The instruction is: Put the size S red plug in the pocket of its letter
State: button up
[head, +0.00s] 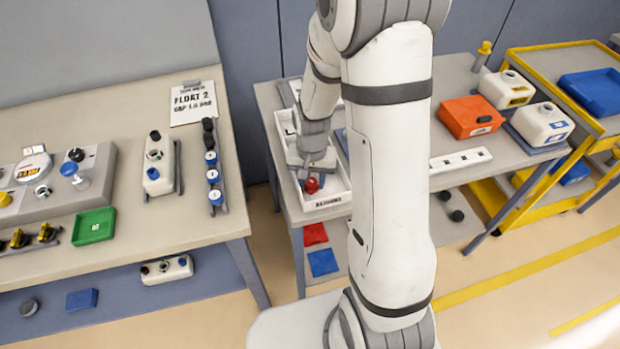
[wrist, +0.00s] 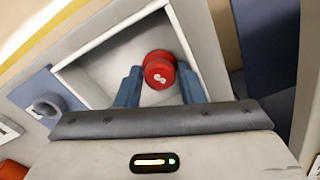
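The red plug (wrist: 158,72) carries a white S on its cap in the wrist view. In the head view the red plug (head: 312,185) is at the near end of a white tray (head: 327,203), below my gripper (head: 307,174). The tray's walls (wrist: 108,35) surround it in the wrist view. I cannot tell whether the plug touches the tray floor. No pocket letters are readable; my arm hides part of the table.
Left bench: a green tray (head: 94,226), a white tank (head: 158,165) and a rack of blue-capped parts (head: 213,177). Right table: an orange box (head: 470,117), white jugs (head: 542,124) and a white strip with holes (head: 460,161).

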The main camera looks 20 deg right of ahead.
aim_at(312, 181)
jog(key=shift+r, duration=0.1)
notch_tip(312, 181, up, 12)
jog(key=s+r+n+t, duration=0.3)
jog(key=s+r, duration=0.6)
jog(key=s, duration=0.5)
jog(key=shift+s+a+r+n, duration=0.15)
jog(key=shift+s+n, duration=0.1)
jog(key=shift+n, duration=0.55)
